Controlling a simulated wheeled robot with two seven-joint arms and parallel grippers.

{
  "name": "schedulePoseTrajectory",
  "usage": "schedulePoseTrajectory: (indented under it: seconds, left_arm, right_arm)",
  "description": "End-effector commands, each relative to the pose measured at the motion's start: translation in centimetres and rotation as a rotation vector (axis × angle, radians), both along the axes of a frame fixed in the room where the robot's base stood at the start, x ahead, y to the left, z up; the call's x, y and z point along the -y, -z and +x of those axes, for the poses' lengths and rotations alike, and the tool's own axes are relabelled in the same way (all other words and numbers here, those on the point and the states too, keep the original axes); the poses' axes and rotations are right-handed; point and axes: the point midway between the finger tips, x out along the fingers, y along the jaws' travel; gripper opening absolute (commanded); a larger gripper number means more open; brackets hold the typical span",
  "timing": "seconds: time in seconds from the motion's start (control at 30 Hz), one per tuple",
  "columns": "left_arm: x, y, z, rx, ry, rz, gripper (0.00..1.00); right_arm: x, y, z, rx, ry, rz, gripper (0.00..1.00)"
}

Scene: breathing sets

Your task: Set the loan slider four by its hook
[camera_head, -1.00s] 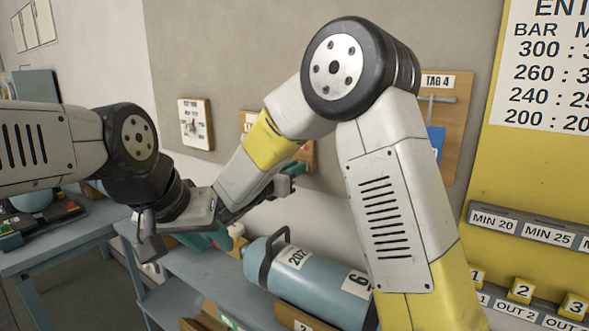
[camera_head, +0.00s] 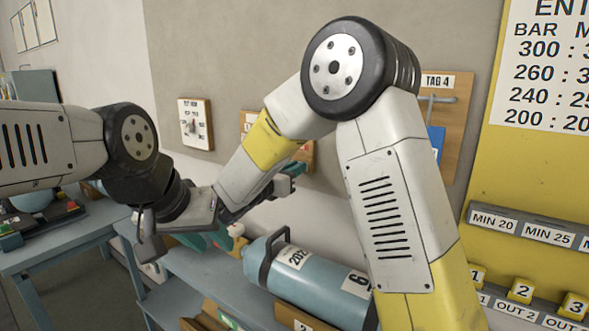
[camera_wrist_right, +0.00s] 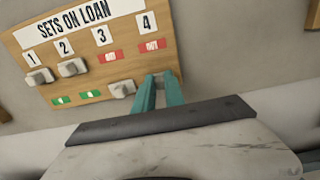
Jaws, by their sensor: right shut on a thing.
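The "SETS ON LOAN" board (camera_wrist_right: 95,50) fills the upper left of the right wrist view. Its sliders one (camera_wrist_right: 39,77) and two (camera_wrist_right: 72,67) sit high with green labels below them. Slider three (camera_wrist_right: 122,88) sits low with a red label above it. In column four a red label (camera_wrist_right: 152,45) shows; its slider is hidden at my right gripper (camera_wrist_right: 160,82), whose teal fingers are shut on it at the board's lower edge. In the head view the right gripper (camera_head: 296,169) is at the wall. My left gripper (camera_head: 190,240) hangs low at centre left; its jaws are unclear.
A "TAG 4" board (camera_head: 460,110) with a metal hook (camera_head: 437,98) and a blue tag (camera_head: 436,140) hangs behind my right arm. A blue cylinder (camera_head: 318,278) lies on the bench below. A small dial board (camera_head: 196,123) is on the wall at left.

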Motion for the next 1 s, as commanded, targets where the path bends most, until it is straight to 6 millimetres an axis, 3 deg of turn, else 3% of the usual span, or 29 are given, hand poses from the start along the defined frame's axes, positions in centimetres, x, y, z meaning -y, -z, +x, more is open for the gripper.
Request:
schedulePoseTrajectory:
  seconds: [0.1, 0.4, 0.7, 0.73, 0.83, 1.0]
  left_arm:
    - [0.0, 0.0, 0.0, 0.0, 0.0, 0.0, 0.36]
    - [0.0, 0.0, 0.0, 0.0, 0.0, 0.0, 0.36]
    - [0.0, 0.0, 0.0, 0.0, 0.0, 0.0, 0.36]
    - [0.0, 0.0, 0.0, 0.0, 0.0, 0.0, 0.36]
    - [0.0, 0.0, 0.0, 0.0, 0.0, 0.0, 0.36]
    - [0.0, 0.0, 0.0, 0.0, 0.0, 0.0, 0.36]
  right_arm:
    - [-0.1, -0.7, 0.0, 0.002, -0.001, 0.001, 0.0]
    - [-0.1, -5.4, 0.0, 0.002, -0.001, 0.002, 0.0]
    - [-0.1, -5.9, 0.0, 0.006, -0.001, 0.0, 0.0]
    - [-0.1, -5.9, 0.0, 0.007, -0.001, -0.001, 0.18]
    - [-0.1, -5.9, 0.0, 0.005, -0.001, 0.0, 0.36]
    - [0.0, -5.7, 0.0, 0.002, -0.001, 0.0, 0.36]
